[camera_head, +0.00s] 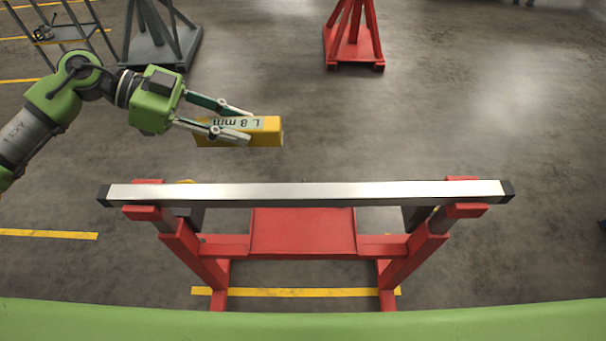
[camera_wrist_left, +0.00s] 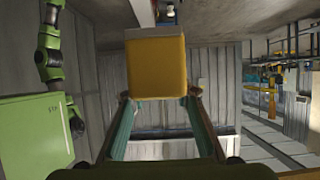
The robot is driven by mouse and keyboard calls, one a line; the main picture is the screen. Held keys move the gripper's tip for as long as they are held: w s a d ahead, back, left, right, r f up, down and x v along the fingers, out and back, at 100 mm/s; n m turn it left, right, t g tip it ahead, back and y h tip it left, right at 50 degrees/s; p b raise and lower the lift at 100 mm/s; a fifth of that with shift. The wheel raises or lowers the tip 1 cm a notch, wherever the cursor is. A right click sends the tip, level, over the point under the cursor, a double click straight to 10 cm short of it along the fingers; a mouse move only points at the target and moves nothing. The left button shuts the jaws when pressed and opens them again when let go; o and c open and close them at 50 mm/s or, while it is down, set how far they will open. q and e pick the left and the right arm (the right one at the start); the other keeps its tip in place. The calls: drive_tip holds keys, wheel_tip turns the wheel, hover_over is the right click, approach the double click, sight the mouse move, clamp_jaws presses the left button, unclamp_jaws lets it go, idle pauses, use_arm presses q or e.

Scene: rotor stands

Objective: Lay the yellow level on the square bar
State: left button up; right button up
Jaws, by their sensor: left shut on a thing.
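The yellow level (camera_head: 265,131) is a block with a pale label reading "L 8 mm", upside down in the head view. My left gripper (camera_head: 247,123) is shut on it and holds it in the air, above and left of the bar's middle in the picture. The level also fills the upper middle of the left wrist view (camera_wrist_left: 157,68), between the fingers (camera_wrist_left: 158,105). The square bar (camera_head: 305,193) is a long silver bar with black end caps, lying across the red stand (camera_head: 207,262). Its top shows bare along its length. My right gripper is not in view.
Another red stand (camera_head: 354,45) and a grey stand (camera_head: 160,40) stand at the back. A dark cart (camera_head: 58,30) is at the far left. The grey floor has yellow lines (camera_head: 300,292). Open floor lies behind the bar and to its right.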

use_arm(q)
drive_tip(key=s+d+f+p, duration=0.1)
drive_tip(key=d+f, duration=0.1)
drive_tip(key=d, duration=0.1)
drive_tip(key=s+d+f+p, duration=0.1)
drive_tip(key=d+f, duration=0.2)
drive_tip(key=d, duration=0.1)
drive_tip(key=s+d+f+p, duration=0.1)
drive_tip(key=d+f, duration=0.1)
drive_tip(key=d, duration=0.2)
drive_tip(key=shift+s+d+f, duration=0.1)
drive_tip(key=shift+d+f, duration=0.05)
drive_tip(key=shift+f, duration=0.15)
drive_tip(key=shift+d+f, duration=0.4)
drive_tip(key=shift+f, duration=0.15)
drive_tip(key=f, duration=0.1)
drive_tip(key=f+p, duration=0.1)
drive_tip(key=f, duration=0.1)
drive_tip(key=shift+s+d+f, duration=0.1)
drive_tip(key=shift+d+f, duration=0.15)
drive_tip(key=shift+f, duration=0.1)
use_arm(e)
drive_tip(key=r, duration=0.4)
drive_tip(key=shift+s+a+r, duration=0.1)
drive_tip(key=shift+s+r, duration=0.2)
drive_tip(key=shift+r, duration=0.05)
use_arm(q)
drive_tip(key=o, duration=1.2)
drive_tip(key=shift+f, duration=0.1)
drive_tip(key=shift+o, duration=0.2)
